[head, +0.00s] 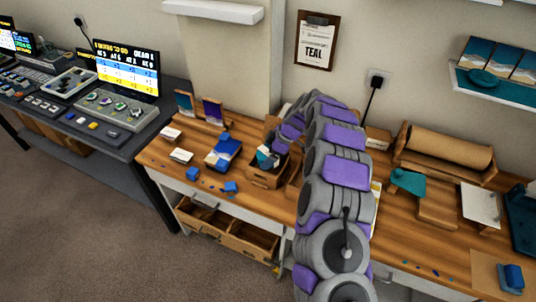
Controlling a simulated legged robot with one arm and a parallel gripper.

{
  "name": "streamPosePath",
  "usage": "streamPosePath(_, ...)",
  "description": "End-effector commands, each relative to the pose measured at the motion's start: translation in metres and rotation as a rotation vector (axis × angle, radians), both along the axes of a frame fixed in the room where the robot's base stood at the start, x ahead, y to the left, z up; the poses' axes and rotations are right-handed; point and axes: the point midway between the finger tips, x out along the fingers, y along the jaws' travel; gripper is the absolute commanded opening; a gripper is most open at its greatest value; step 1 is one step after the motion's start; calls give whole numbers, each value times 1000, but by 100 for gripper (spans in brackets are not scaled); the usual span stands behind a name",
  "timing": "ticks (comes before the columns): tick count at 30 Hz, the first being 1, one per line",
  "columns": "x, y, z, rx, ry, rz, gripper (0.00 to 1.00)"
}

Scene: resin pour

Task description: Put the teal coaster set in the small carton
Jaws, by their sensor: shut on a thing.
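The small carton (267,181) is an open brown box on the wooden table, left of my arm. A teal, white and dark piece (265,157), which looks like the coaster set, is at the carton's mouth, tilted. My gripper (277,147) is above the carton, shut on this piece. The fingers are small and partly hidden. I cannot tell whether the piece touches the carton's floor.
A dark blue box (223,151) and small blue pieces (230,187) lie left of the carton. A teal piece (408,181) rests on a wooden stand at right. A clipboard (315,42) reading "TEAL" hangs on the wall. A brown paper roll (447,147) stands at the back right.

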Motion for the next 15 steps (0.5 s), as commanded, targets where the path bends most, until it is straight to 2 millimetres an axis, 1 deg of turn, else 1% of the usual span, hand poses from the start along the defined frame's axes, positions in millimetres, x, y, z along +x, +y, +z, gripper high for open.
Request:
streamPosePath(7, 0, -2, -2, 2, 0, -1, 53)
streamPosePath(8, 0, -1, -2, 1, 0, -1, 96)
streamPosePath(9, 0, -1, -2, 1, -1, 0, 100)
streamPosePath(15, 0, 0, -3, -1, 0, 0, 100)
